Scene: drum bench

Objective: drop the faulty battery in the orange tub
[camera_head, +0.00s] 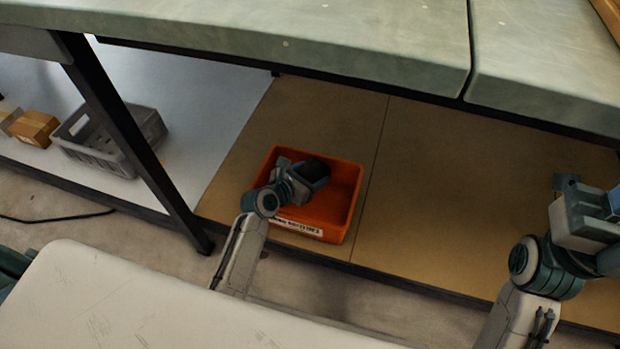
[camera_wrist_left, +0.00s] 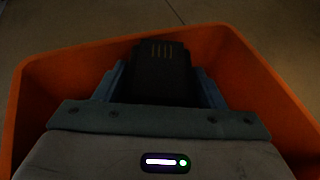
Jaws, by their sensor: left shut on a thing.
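The orange tub (camera_head: 345,184) stands on the brown lower shelf and has a white label on its front. Its rim also shows in the left wrist view (camera_wrist_left: 262,72), around my gripper. My left gripper (camera_head: 314,172) is over the tub, within its outline. It is shut on the dark battery (camera_wrist_left: 162,72), which sits between the two fingers in the left wrist view. The battery's lower end and the tub floor are hidden or too dark to tell. My right gripper (camera_head: 596,205) is at the right edge, away from the tub, with its fingertips not clearly visible.
A grey crate (camera_head: 110,145) and a cardboard box (camera_head: 33,128) stand on the pale shelf at left. A dark table leg (camera_head: 130,135) stands between them and the tub. The green bench top (camera_head: 300,40) overhangs the shelf. The brown shelf right of the tub is clear.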

